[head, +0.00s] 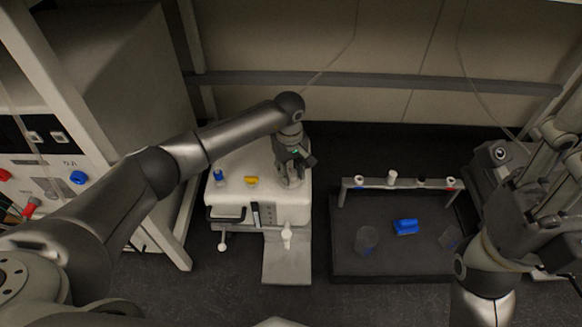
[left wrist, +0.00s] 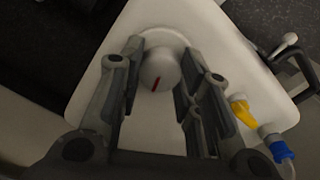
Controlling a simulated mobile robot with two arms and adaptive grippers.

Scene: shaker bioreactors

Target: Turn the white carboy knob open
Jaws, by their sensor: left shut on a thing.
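The white carboy (head: 232,197) stands left of centre in the head view. Its white round knob (left wrist: 158,66) with a red line shows on its top in the left wrist view. My left gripper (head: 291,172) reaches down onto the back right of the carboy's top. In the left wrist view its fingers lie on both sides of the knob and are shut on it. The red line runs nearly up and down in that view. My right gripper (head: 540,225) is at the right edge of the head view, partly cut off; its fingers are not clear.
A yellow valve (head: 251,181) and a blue fitting (head: 219,176) sit on the carboy's top. A white tap (head: 287,235) is on its front.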

